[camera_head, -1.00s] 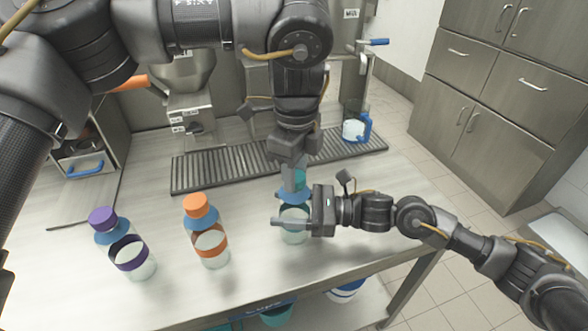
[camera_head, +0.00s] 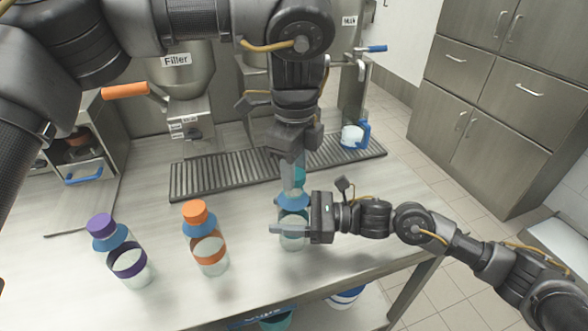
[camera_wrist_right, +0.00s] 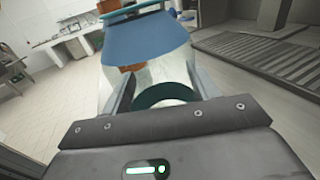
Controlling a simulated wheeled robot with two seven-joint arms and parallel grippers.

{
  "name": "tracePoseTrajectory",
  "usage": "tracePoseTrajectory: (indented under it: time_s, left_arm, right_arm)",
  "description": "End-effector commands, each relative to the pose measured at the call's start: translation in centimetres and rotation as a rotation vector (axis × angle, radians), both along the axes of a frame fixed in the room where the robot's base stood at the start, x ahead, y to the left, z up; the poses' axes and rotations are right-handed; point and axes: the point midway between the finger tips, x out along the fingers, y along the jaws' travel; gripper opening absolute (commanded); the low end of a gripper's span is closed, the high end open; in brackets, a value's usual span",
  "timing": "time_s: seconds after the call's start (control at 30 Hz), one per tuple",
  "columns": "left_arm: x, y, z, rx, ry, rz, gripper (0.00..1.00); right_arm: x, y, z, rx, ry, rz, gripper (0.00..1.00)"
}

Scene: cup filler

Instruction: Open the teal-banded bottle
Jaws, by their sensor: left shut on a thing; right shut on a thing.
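The teal-banded bottle (camera_head: 292,242) stands upright near the middle of the counter, with clear body and blue shoulder. My right gripper (camera_head: 290,229) is shut around its body from the right. In the right wrist view the bottle (camera_wrist_right: 150,42) stands between the fingers, its dark teal band (camera_wrist_right: 165,94) low between them. My left gripper (camera_head: 293,180) points down from above and is shut on the teal cap (camera_head: 299,177). The fingers partly hide the cap. It sits over the bottle's neck; I cannot tell clearly whether it is fully clear of the neck.
An orange-capped bottle (camera_head: 207,245) and a purple-capped bottle (camera_head: 124,255) stand to the left. A drip grate (camera_head: 215,174) runs behind, with a filler machine (camera_head: 178,75) and a clear jug with blue handle (camera_head: 353,136). The counter's front edge is close to the bottles.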

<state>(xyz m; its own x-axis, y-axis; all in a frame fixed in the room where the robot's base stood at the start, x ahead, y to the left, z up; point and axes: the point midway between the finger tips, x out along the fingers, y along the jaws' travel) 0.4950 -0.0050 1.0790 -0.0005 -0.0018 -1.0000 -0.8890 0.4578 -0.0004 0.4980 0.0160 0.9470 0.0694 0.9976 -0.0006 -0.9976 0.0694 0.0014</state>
Motion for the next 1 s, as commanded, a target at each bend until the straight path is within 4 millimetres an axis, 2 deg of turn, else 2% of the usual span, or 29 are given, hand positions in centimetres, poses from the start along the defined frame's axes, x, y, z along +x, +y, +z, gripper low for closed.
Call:
tracePoseTrajectory:
  time_s: [0.23, 0.6, 0.83, 0.87, 1.0]
  left_arm:
    - [0.0, 0.0, 0.2, 0.001, 0.000, 0.001, 0.09]
    - [0.0, 0.0, 3.8, 0.002, -0.001, 0.001, 0.09]
    - [0.0, 0.0, 3.9, 0.001, 0.000, 0.000, 0.09]
    - [0.0, 0.0, 3.9, 0.001, 0.000, 0.001, 0.09]
    - [0.0, 0.0, 3.9, 0.001, 0.000, 0.001, 0.09]
  right_arm:
    - [-0.1, 0.0, -0.1, -0.002, 0.002, 0.001, 0.00]
    - [0.0, 0.0, -0.1, -0.001, 0.001, 0.000, 0.00]
    - [0.0, 0.0, -0.1, -0.001, 0.001, 0.000, 0.00]
    - [0.0, 0.0, -0.1, -0.001, 0.001, 0.000, 0.62]
    - [0.0, 0.0, 0.0, 0.000, 0.000, 0.000, 0.81]
